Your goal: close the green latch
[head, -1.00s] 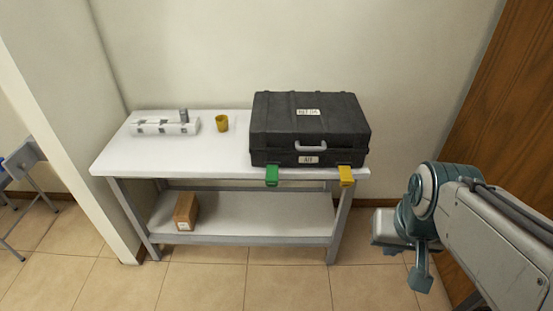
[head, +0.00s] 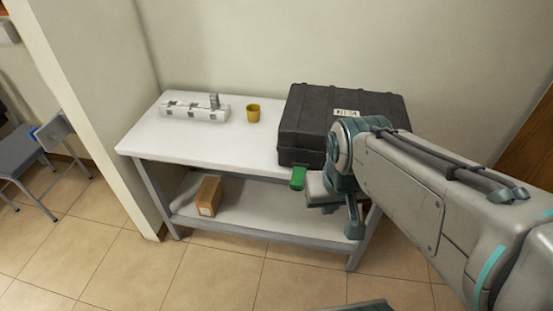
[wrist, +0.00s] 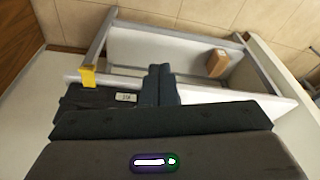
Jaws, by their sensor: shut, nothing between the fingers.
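The green latch (head: 298,178) sticks out at the lower front of the black case (head: 300,135), at the table's front edge in the head view. My wrist is just right of it there; I cannot tell whether they touch. My gripper (wrist: 160,72) is shut and empty, its dark fingers together in the wrist view. There the case (wrist: 95,98) shows beyond the gripper body, and the green latch is not seen. The yellow latch (wrist: 88,77) shows left of the fingers; my arm hides it in the head view.
The white table (head: 200,143) also holds a yellow cup (head: 253,114) and a white rack (head: 190,112). A cardboard box (head: 208,196) stands on the lower shelf. A chair (head: 50,140) is at the left. The table top left of the case is mostly clear.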

